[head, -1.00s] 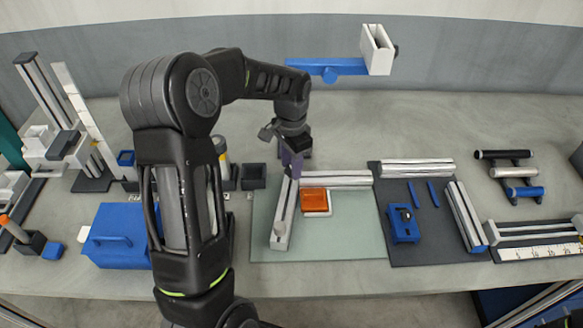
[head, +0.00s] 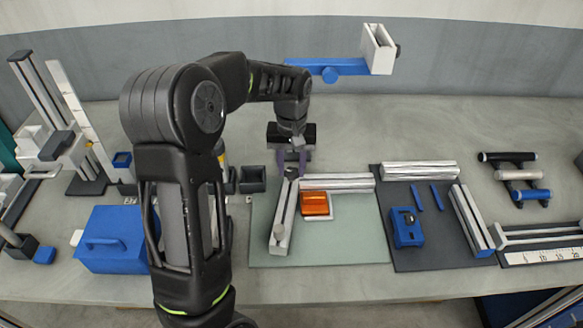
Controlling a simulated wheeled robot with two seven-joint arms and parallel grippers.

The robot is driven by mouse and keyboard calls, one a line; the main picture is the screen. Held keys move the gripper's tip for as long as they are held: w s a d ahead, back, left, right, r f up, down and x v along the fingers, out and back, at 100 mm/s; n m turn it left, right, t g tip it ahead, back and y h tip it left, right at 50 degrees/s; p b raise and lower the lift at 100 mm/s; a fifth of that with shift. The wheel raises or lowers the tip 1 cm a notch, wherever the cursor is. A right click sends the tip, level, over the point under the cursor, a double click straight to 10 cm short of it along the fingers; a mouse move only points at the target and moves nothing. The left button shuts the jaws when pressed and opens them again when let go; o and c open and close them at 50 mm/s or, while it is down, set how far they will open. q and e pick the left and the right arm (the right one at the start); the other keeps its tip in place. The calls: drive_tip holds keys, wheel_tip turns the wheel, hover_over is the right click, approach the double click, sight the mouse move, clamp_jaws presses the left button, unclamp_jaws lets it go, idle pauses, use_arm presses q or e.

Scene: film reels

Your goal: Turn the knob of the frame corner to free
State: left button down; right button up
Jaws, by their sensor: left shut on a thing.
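The frame corner is two pale rails meeting at the back left of a green mat (head: 350,245). One rail (head: 283,222) runs toward the front and the other rail (head: 338,182) runs to the right. The knob (head: 291,173) is a small dark piece at the corner where they meet. My left gripper (head: 291,166) points down over this corner, its two purple fingers either side of the knob and shut on it. The fingers partly hide the knob, so its turn angle is hard to tell. My right gripper is not in view.
An orange block (head: 315,204) in a white holder sits inside the corner. A dark mat (head: 440,256) with rails and a blue device (head: 406,228) lies to the right. A blue box (head: 112,240) stands at left, and a small dark bin (head: 252,179) is close by the gripper.

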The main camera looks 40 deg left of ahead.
use_arm(q)
drive_tip(key=n, duration=0.5)
drive_tip(key=shift+n, duration=0.3)
drive_tip(key=n, duration=0.4)
drive_tip(key=shift+w+r, duration=0.1)
drive_tip(key=n+p, duration=0.1)
drive_tip(key=n, duration=0.4)
drive_tip(key=n+p, duration=0.2)
drive_tip(key=n, duration=0.2)
drive_tip(key=shift+n, duration=0.4)
drive_tip(key=c, duration=0.9)
unclamp_jaws()
drive_tip(key=shift+c, duration=0.2)
